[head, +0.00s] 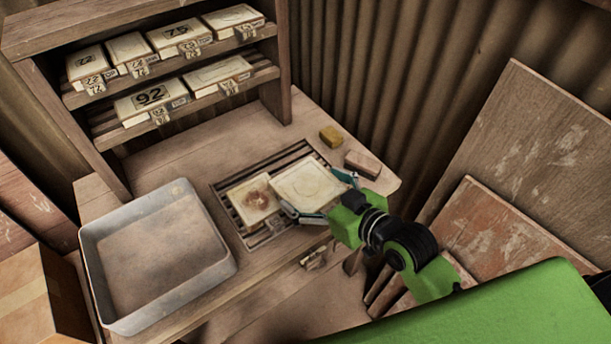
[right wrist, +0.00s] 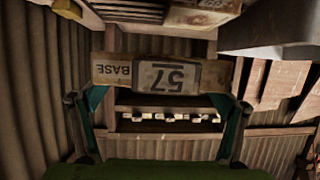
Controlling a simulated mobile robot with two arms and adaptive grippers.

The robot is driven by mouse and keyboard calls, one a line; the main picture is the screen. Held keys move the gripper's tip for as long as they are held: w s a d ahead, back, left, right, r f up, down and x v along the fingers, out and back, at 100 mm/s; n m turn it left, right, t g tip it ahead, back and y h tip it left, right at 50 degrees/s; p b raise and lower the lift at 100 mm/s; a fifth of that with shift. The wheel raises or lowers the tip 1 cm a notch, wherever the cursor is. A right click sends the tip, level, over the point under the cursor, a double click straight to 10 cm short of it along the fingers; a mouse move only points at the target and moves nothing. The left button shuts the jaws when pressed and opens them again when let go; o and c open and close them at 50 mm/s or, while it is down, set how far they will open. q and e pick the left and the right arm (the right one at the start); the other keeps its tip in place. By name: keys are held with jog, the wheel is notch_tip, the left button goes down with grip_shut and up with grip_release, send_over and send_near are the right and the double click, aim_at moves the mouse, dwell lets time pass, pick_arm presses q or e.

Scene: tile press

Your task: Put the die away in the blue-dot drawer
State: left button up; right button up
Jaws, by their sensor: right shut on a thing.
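My right gripper (head: 322,196) is shut on a pale, flat, square die (head: 306,182), one finger on each side, over the slatted grate on the bench. In the right wrist view the die's edge (right wrist: 160,74) reads "57" and "BASE" upside down, between the fingers of the gripper (right wrist: 158,101). A second pale block (head: 253,199) with a brown stain is left of the held die, on the grate. Whether the held die touches the grate or that block I cannot tell. No blue-dot drawer shows. My left gripper is out of view.
A shelf unit (head: 285,75) holds several numbered dies, among them one marked 92 (head: 151,98). A grey metal tray (head: 215,283) stands at the left of the bench. A yellow block (head: 331,136) and a brown-pink block (head: 362,164) lie behind the gripper. Boards (head: 560,150) lean at right.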

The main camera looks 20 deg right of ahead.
aim_at(307, 166)
jog(key=shift+w+a+r+m+h, duration=0.15)
jog(key=shift+a+r+m+h, duration=0.15)
jog(key=shift+a, duration=0.35)
jog(key=shift+w+a+r+m+h, duration=0.1)
jog(key=shift+w+a+r+h, duration=0.2)
jog(key=shift+a, duration=0.35)
jog(key=shift+s, duration=0.15)
jog(key=w+d+f, duration=0.1)
jog(key=w, duration=0.1)
jog(key=w+d+f+p, duration=0.1)
jog(key=w, duration=0.2)
jog(key=w+d+f, duration=0.1)
jog(key=w, duration=0.2)
jog(key=shift+d+f+p, duration=0.3)
jog(key=shift+p, duration=0.05)
jog(key=w+f, duration=0.1)
jog(key=w+d+f, duration=0.1)
jog(key=f, duration=0.1)
jog(key=w+f, duration=0.1)
jog(key=shift+w+d+f, duration=0.25)
jog(key=shift+w+d, duration=0.05)
jog(key=shift+w+f, duration=0.25)
jog(key=shift+f, duration=0.1)
jog(key=f, duration=0.1)
jog(key=w+f, duration=0.1)
jog(key=shift+d+f, duration=0.25)
jog(key=shift+f, duration=0.05)
jog(key=shift+f+p, duration=0.3)
jog(key=shift+f, duration=0.25)
jog(key=shift+s, duration=0.1)
